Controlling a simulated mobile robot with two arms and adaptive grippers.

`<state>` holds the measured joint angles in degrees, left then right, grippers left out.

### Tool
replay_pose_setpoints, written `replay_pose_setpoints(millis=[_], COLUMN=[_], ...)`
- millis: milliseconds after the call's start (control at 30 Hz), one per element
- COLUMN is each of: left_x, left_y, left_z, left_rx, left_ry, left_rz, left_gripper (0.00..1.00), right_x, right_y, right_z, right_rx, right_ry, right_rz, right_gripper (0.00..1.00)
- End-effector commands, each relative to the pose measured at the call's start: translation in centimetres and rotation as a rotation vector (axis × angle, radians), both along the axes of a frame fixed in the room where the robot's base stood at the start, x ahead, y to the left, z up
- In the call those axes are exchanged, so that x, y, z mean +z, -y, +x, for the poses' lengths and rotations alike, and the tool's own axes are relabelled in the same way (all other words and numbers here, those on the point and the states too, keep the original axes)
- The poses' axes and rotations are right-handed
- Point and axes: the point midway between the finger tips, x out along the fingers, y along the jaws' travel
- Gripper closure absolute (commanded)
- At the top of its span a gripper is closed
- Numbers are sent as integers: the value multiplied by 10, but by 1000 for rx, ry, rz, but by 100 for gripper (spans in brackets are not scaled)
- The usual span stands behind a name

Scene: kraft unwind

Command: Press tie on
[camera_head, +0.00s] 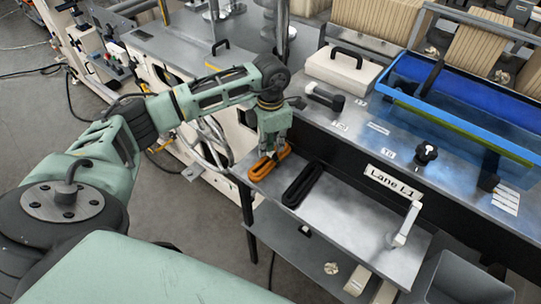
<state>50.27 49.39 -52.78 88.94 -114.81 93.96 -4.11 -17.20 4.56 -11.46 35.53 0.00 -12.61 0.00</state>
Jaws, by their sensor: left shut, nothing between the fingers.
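My left gripper (268,150) points down over the near left end of the metal shelf (345,235). It is shut with nothing held. An orange loop (263,166) lies right under its fingertips; I cannot tell whether they touch it. A black loop (302,184) lies just to the right, apart from the gripper. No part in view is readably marked as the tie. A black knob (426,152) and a dark handle (325,97) sit on the metal top behind the shelf, among small unreadable labels. My right gripper is not in view.
A "Lane L1" sign (394,183) stands behind the shelf, and a pale upright handle (406,225) rises at its right. A blue clear-sided guard (460,110) covers the back right. A white case (345,68) stands behind. The shelf's middle is clear.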

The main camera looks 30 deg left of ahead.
Motion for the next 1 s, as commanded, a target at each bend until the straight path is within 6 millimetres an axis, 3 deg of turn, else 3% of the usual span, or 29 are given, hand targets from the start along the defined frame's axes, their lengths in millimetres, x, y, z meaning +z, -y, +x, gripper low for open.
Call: replay_pose_setpoints(millis=[467, 1000], left_x=[-2, 42], left_y=[1, 0], left_z=[-3, -1], left_rx=[-2, 0], left_ry=[-10, -3], left_rz=[0, 1], left_gripper=[100, 100], right_x=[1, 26], right_y=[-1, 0], right_z=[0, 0], right_rx=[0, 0], right_ry=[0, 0], right_rz=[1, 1], right_gripper=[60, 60])
